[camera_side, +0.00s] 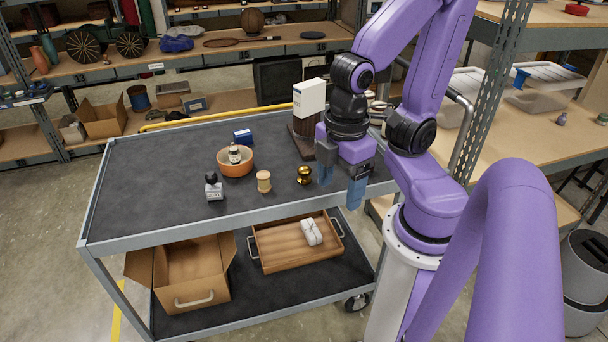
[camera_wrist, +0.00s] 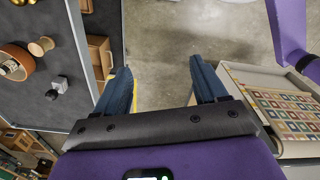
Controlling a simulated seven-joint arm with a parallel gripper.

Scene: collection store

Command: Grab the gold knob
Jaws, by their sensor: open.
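The gold knob (camera_side: 304,174) stands on the dark top of the trolley in the side view, right of a wooden spool. In the wrist view, part of the gold knob (camera_wrist: 22,2) shows at the top left edge, cut off by the frame. My gripper (camera_side: 341,180) is right of the knob in the side view, apart from it. Its blue fingers are spread and empty. In the wrist view, my open gripper (camera_wrist: 162,84) has only floor between its fingers, with the knob far to the left.
The wooden spool (camera_side: 264,182), a stamp-like object (camera_side: 213,187) and an orange bowl (camera_side: 236,168) holding a bottle (camera_side: 234,153) stand left of the knob. A blue box (camera_side: 243,137) lies behind. A white box (camera_side: 309,97) rises behind my gripper. The trolley top's left part is clear.

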